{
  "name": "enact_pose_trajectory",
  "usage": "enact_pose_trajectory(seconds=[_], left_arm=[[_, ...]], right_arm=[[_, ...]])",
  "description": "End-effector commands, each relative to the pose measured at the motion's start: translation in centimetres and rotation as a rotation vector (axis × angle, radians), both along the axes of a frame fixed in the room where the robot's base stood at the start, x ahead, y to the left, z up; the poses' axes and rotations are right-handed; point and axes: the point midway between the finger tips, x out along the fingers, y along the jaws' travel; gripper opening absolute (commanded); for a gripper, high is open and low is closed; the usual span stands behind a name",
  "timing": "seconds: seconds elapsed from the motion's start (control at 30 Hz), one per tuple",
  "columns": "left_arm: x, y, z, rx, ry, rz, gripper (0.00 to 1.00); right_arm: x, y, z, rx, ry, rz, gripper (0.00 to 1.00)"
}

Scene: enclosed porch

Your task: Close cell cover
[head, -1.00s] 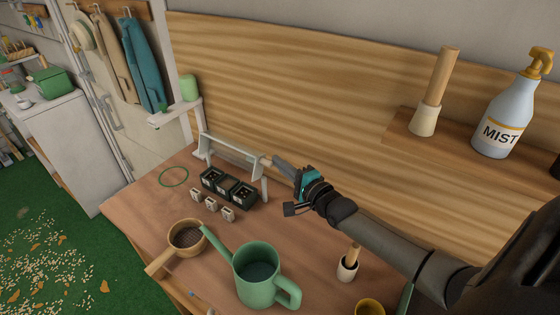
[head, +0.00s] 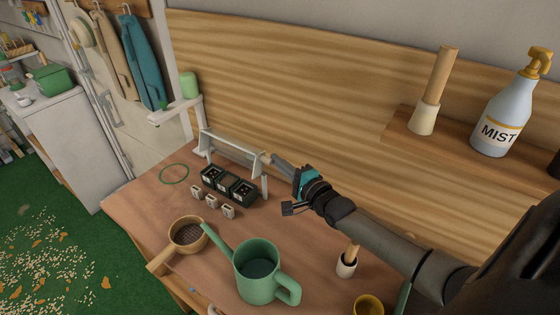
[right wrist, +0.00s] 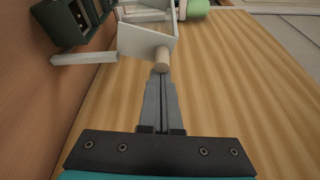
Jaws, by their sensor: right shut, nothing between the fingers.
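The cell cover (head: 232,148) is a pale grey-white frame raised above the table near the wooden back wall, with a leg at each end. A round wooden knob (right wrist: 162,57) sticks out from its near end in the right wrist view. My left gripper is not in view.
Three small pale blocks (head: 212,202) lie before the cells. A green ring (head: 174,174), a wooden sieve (head: 187,233) and a green watering can (head: 258,275) are on the table. A shelf (head: 450,152) holds a mist bottle (head: 500,120). Bare table lies beside the ring.

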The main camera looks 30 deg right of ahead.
Motion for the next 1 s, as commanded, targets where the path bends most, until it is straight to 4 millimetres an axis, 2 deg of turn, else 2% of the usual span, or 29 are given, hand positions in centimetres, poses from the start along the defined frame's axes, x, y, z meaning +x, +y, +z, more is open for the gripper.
enact_pose_trajectory(seconds=[0.47, 1.0], left_arm=[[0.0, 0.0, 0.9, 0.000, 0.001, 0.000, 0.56], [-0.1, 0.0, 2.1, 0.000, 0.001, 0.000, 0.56]], right_arm=[[-0.3, 0.9, 0.2, 0.002, 0.000, 0.001, 0.00], [-1.4, 3.5, -0.5, 0.003, 0.000, 0.001, 0.00]])
